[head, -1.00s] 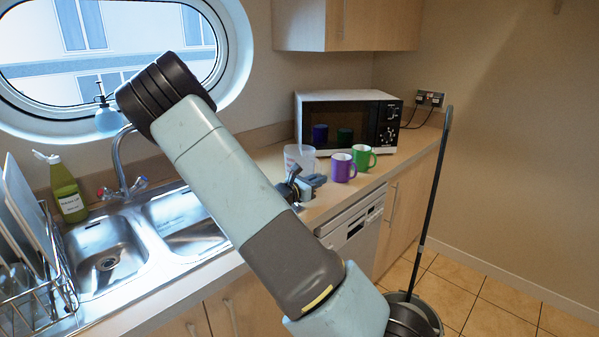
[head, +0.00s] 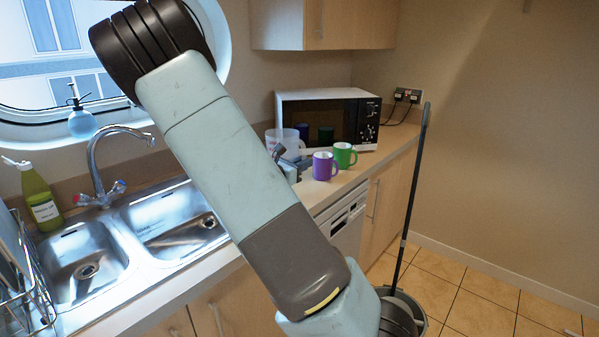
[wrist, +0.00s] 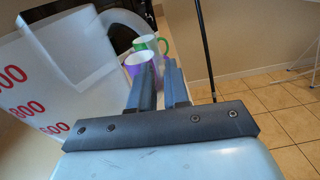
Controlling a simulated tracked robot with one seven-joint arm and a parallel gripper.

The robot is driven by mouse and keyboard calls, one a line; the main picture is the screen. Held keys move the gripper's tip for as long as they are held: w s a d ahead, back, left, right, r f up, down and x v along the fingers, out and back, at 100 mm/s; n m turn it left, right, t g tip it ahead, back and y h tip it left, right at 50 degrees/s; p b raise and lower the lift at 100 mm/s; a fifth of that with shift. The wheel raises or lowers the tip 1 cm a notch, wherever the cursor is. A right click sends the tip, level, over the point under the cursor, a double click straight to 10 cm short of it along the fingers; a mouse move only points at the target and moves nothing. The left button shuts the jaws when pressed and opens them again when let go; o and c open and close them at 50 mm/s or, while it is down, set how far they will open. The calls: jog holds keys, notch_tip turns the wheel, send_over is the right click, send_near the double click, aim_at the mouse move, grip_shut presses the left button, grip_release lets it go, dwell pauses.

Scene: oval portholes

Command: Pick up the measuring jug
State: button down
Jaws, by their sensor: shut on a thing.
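The measuring jug (head: 285,136) is translucent white and stands out above the counter by the microwave's left front in the head view. In the wrist view the jug (wrist: 50,75) fills the left side, with red numbers on its wall and its pale handle (wrist: 128,20) curving toward the fingers. My gripper (wrist: 160,72) is shut on the jug, seemingly at the handle; the exact contact is hard to see. In the head view my gripper (head: 296,165) is small and partly behind my arm, and part of the jug is hidden.
A purple mug (head: 323,167) and a green mug (head: 344,155) stand on the counter right of the jug. The microwave (head: 335,108) is behind. The sink (head: 165,220) lies left, with a tap (head: 100,160) and a green bottle (head: 41,200). A mop bucket (head: 405,312) stands on the floor.

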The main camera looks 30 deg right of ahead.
jog(key=s+a+r, duration=0.2)
jog(key=s+r, duration=0.3)
jog(key=s, duration=0.5)
jog(key=shift+s+r, duration=0.15)
jog(key=shift+r, duration=0.25)
